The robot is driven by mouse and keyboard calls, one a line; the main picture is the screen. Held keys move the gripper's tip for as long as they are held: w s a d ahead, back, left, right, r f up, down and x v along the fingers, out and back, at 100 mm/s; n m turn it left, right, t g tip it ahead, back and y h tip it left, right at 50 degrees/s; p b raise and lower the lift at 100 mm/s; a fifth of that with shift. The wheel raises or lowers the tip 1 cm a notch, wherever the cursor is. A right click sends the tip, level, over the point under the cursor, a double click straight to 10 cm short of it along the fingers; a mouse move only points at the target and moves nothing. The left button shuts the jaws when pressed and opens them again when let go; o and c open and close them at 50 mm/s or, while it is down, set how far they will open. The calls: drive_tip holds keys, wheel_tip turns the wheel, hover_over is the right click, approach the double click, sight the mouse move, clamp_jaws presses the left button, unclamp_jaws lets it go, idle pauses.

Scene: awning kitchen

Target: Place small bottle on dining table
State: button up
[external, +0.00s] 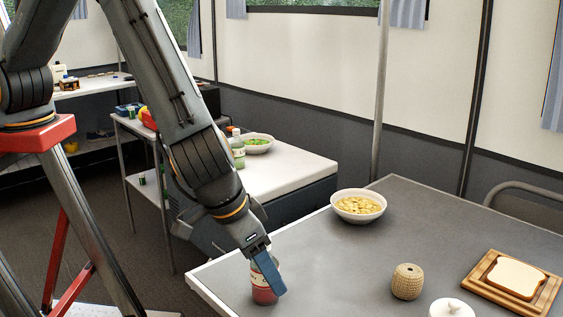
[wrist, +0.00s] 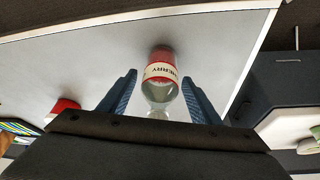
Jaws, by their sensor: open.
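The small bottle (external: 262,291) has a red lower part and a pale label; it also shows in the wrist view (wrist: 160,71), with part of the word "CHERRY" readable. It appears to stand on the grey dining table (external: 335,265) near its left corner and edge. My gripper (external: 271,284) is low over the table with its blue fingers beside the bottle. In the wrist view my gripper (wrist: 158,78) is open, one finger on each side of the bottle, with gaps visible. The fingers partly hide the bottle in the external view.
On the table are a bowl of yellow food (external: 358,206), a woven jar (external: 407,281), a white lidded pot (external: 451,308) and bread on a wooden board (external: 516,279). A white counter (external: 290,170) behind holds a green bottle (external: 238,152) and a salad bowl (external: 257,144). The table's middle is clear.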

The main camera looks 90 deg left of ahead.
drive_tip(key=shift+r, duration=0.1)
drive_tip(key=shift+r, duration=0.25)
drive_tip(key=b+v, duration=0.2)
drive_tip(key=v, duration=0.9)
drive_tip(key=s+a+r+m+g, duration=0.1)
drive_tip(key=s+a, duration=0.3)
drive_tip(key=a, duration=0.3)
drive_tip(key=s+a+m+g, duration=0.1)
drive_tip(key=s+a, duration=0.3)
drive_tip(key=a, duration=0.3)
drive_tip(key=s+a+m+h, duration=0.1)
drive_tip(key=s+a+m, duration=0.1)
drive_tip(key=s+a, duration=0.3)
drive_tip(key=s+a+m+g+h, duration=0.1)
drive_tip(key=s+a+m, duration=0.1)
drive_tip(key=s+a, duration=0.4)
drive_tip(key=s, duration=0.4)
drive_tip(key=shift+s, duration=0.25)
